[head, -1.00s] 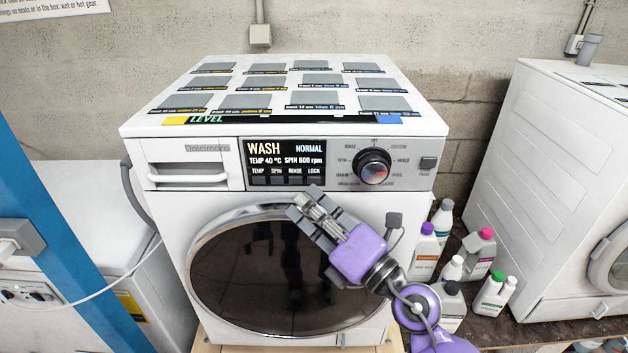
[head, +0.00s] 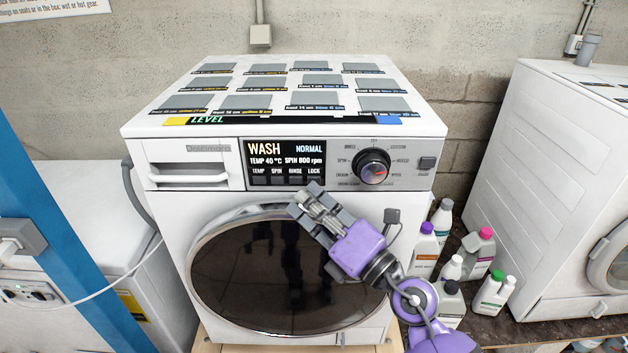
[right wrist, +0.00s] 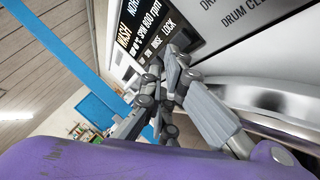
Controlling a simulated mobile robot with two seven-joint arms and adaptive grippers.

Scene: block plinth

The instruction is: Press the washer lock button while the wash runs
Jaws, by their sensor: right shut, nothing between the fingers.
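The washer (head: 408,230) stands in the middle of the head view. Its display (head: 285,152) reads WASH, NORMAL, TEMP 40 °C and SPIN 800 rpm. The lock button (head: 314,180) is the rightmost of the row under the display, beneath the word LOCK. My right gripper (head: 306,198) is shut and empty, its fingertips just below the lock button and in front of the top of the round door. In the right wrist view the fingertips (right wrist: 167,62) are close to the panel by the LOCK label (right wrist: 169,27); I cannot tell whether they touch. My left gripper is not in view.
The dial (head: 372,166) and a small button (head: 427,163) are right of the display. The drawer (head: 187,175) is at the left. Several bottles (head: 488,295) stand right of the washer, before another white machine (head: 535,170). A blue post (head: 62,235) is at left.

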